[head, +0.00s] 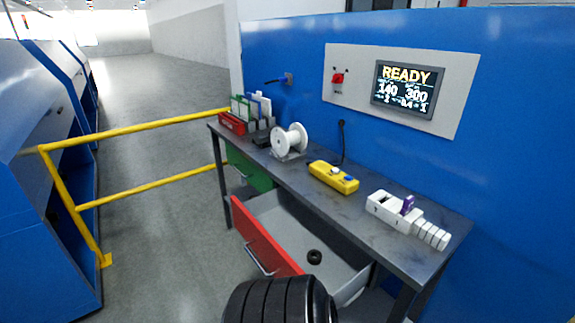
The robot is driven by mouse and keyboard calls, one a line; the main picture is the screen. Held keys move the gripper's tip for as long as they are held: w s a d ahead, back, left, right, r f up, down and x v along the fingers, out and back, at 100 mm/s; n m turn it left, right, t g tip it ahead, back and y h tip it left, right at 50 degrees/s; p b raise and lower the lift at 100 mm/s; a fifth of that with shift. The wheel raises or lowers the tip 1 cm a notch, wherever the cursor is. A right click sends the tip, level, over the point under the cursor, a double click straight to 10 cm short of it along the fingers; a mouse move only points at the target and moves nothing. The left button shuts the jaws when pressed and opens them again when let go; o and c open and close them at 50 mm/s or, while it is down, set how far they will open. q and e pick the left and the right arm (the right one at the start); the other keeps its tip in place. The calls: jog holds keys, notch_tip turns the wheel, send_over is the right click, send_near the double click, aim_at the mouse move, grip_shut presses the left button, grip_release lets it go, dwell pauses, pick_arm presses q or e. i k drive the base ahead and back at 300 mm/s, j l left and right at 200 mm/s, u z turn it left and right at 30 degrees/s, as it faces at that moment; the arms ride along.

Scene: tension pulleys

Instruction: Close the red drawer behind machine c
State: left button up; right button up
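A red drawer (264,243) is pulled open under a dark workbench (300,170). Its red front with a metal handle (258,258) faces left, and its grey inside shows. A small black ring (314,257) lies on the drawer floor. A green drawer (249,169) beside it, further back, appears shut. A black ribbed arm part of mine is at the bottom centre, in front of the red drawer's near end. Neither gripper shows in the head view.
On the bench stand a white spool (290,140), a yellow control box (334,177), a white block device (395,211) and a red bin (232,123). A yellow railing (140,133) stands left of the bench. A blue wall with a READY screen (407,90) is behind. Grey floor lies open between.

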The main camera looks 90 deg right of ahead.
aim_at(280, 229)
jog(key=z, duration=2.5)
